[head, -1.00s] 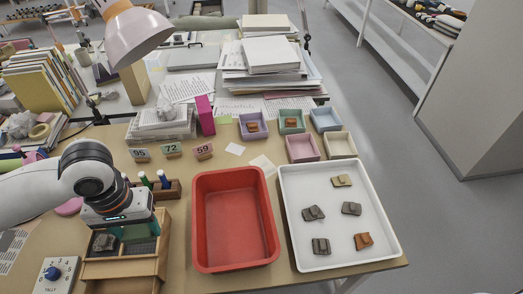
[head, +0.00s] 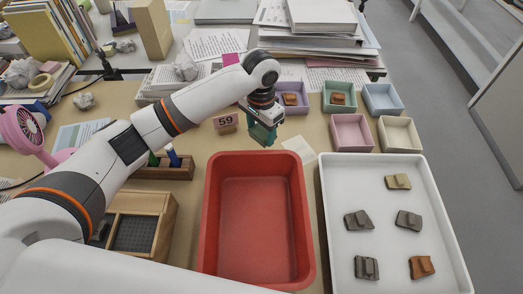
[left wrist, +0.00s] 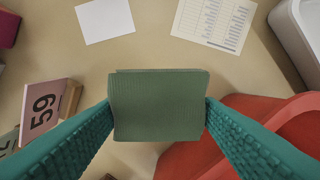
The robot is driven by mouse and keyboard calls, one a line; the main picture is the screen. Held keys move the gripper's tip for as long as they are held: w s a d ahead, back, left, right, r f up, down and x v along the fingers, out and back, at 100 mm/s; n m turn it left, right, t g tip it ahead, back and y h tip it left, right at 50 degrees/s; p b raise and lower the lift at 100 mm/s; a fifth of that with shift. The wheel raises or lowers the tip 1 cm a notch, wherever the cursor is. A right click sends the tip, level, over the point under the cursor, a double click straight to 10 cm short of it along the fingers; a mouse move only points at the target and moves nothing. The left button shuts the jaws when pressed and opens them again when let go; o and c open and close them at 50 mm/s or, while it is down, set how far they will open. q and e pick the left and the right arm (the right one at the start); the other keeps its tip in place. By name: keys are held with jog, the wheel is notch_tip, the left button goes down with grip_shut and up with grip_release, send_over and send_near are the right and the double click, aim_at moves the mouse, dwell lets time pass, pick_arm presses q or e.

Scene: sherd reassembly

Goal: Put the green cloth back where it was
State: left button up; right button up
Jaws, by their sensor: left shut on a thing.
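The green cloth (left wrist: 158,106) is a folded, ribbed dark green pad, seen in the left wrist view. My left gripper (head: 263,134) is shut on it, with one teal finger pressed to each side. In the head view the gripper hangs above the tan table, just behind the red tub (head: 211,220) and right of the "59" card (head: 225,122). The cloth is hard to tell from the teal fingers there. In the left wrist view the red tub (left wrist: 255,110) lies at the lower right. My right gripper is not in view.
A white tray (head: 340,190) with several sherds stands right of the tub. Small coloured boxes (head: 352,132) stand behind it. A wooden box (head: 160,205) and a pen holder (head: 150,172) are at left. A blank white paper (left wrist: 104,20) lies flat on the table.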

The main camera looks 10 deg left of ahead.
aim_at(261, 132)
pick_arm(q)
notch_tip(261, 132, down, 7)
jog(key=shift+r, duration=0.15)
dwell(0.4)
jog(key=o, duration=0.9)
notch_tip(261, 132, up, 12)
jog(key=shift+r, duration=0.1)
dwell(0.3)
